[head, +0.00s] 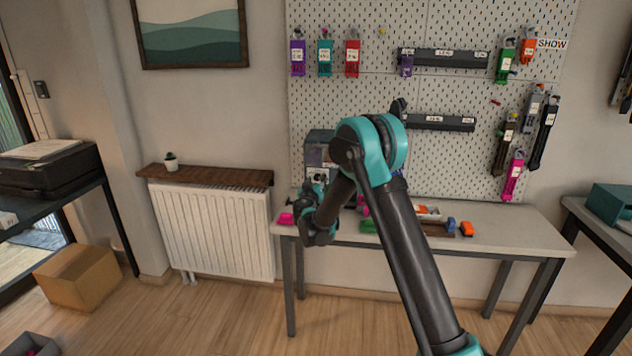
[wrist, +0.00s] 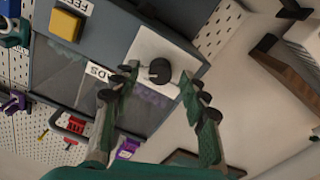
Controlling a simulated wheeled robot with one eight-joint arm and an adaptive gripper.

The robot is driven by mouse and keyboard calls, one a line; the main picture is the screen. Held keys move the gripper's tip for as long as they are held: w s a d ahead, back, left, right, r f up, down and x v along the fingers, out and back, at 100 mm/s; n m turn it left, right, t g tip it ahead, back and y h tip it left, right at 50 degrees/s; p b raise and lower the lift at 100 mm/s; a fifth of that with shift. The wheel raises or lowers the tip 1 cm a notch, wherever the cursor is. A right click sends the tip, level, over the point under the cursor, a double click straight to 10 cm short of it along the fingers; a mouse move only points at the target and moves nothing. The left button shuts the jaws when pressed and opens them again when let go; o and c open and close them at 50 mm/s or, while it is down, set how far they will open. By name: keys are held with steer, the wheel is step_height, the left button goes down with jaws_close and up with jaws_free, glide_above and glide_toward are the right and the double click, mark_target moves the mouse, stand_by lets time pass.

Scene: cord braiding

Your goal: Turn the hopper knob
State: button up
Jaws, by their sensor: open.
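The hopper (head: 319,150) is a grey machine with a clear-fronted bin, standing at the left end of the table against the pegboard. In the wrist view its grey body (wrist: 120,35) fills the upper left. A dark round knob (wrist: 160,71) sits on a white plate (wrist: 152,48) on it. My gripper (wrist: 158,78) is open, with its green fingers on either side of the knob in the picture. I cannot tell whether a finger touches it. In the head view my gripper (head: 311,197) is in front of the hopper, and my arm hides part of the table.
A yellow button (wrist: 65,24) is on the hopper beside a FEED label. The table (head: 520,222) holds several small coloured parts, including an orange block (head: 467,229). Tools and dark bars hang on the pegboard (head: 440,90). A radiator (head: 212,230) stands left of the table.

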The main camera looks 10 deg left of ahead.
steer(key=shift+c, duration=0.6)
jaws_close()
